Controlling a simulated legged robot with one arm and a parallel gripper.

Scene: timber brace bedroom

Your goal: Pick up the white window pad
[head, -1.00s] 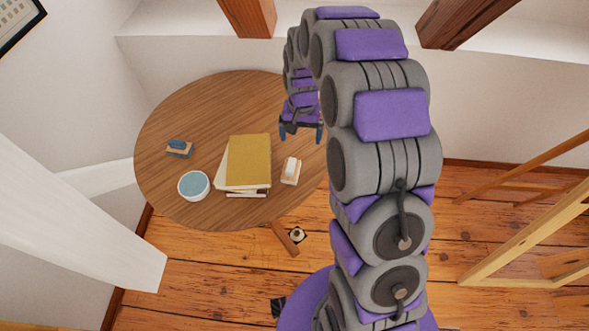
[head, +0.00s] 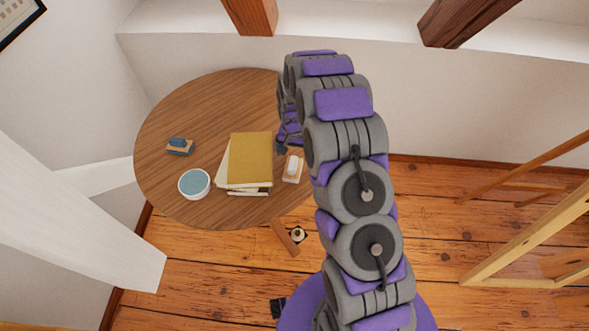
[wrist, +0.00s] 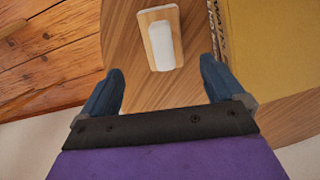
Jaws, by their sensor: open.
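The white window pad (head: 292,167) lies on a small light wooden base on the round wooden table, to the right of the stacked books. In the wrist view the white pad (wrist: 160,46) is ahead of my fingers, centred a little above the gap between them. My gripper (wrist: 161,82) is open and empty, with its two blue fingers apart. In the head view my gripper (head: 284,147) is just above the pad in the picture, partly hidden by my arm.
A yellow book (head: 250,158) on a small stack sits left of the pad. The table (head: 210,105) is clear at the back. A wooden frame (head: 530,235) stands at right.

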